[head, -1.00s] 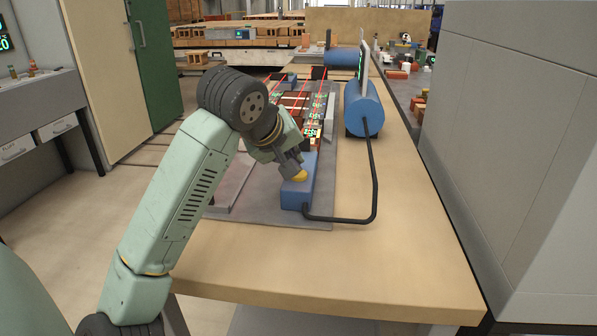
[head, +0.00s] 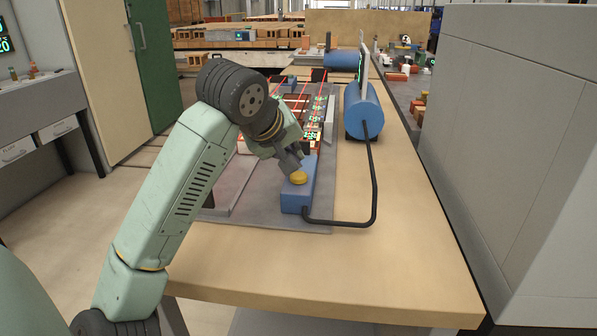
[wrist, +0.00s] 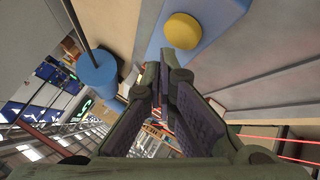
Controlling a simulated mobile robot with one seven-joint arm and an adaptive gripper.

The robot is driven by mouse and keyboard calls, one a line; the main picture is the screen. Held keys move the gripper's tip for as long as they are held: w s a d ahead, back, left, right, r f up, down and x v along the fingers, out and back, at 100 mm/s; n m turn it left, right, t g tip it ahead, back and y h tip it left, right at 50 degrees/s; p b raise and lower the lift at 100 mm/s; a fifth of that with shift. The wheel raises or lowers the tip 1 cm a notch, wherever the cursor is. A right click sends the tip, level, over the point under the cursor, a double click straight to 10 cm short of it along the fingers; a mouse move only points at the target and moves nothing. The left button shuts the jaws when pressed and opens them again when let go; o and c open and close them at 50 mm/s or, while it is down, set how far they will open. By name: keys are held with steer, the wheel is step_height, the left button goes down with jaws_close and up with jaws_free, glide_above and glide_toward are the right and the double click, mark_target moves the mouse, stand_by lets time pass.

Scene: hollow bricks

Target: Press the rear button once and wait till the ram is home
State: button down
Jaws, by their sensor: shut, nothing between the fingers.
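A round yellow button (head: 299,177) sits on top of the near end of a long blue box (head: 297,198). My gripper (head: 292,163) is shut and empty, its tip close above and behind the button in the head view; whether they touch is hard to tell. In the wrist view, the button (wrist: 183,30) is fully uncovered, and the shut fingertips (wrist: 160,78) lie apart from it in the picture. Behind my gripper, reddish bricks (head: 297,103) lie on the grey plate under red light lines. I cannot make out the ram clearly.
A blue cylinder (head: 363,112) stands to the right, joined to the box by a bent black pipe (head: 374,180). A flat panel rises above the cylinder. A grey cabinet (head: 510,150) borders the table's right side. The near wooden tabletop (head: 330,265) is clear.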

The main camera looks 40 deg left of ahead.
steer(key=shift+r+p, duration=1.45)
steer(key=shift+r, duration=1.15)
steer(key=shift+f, duration=0.1)
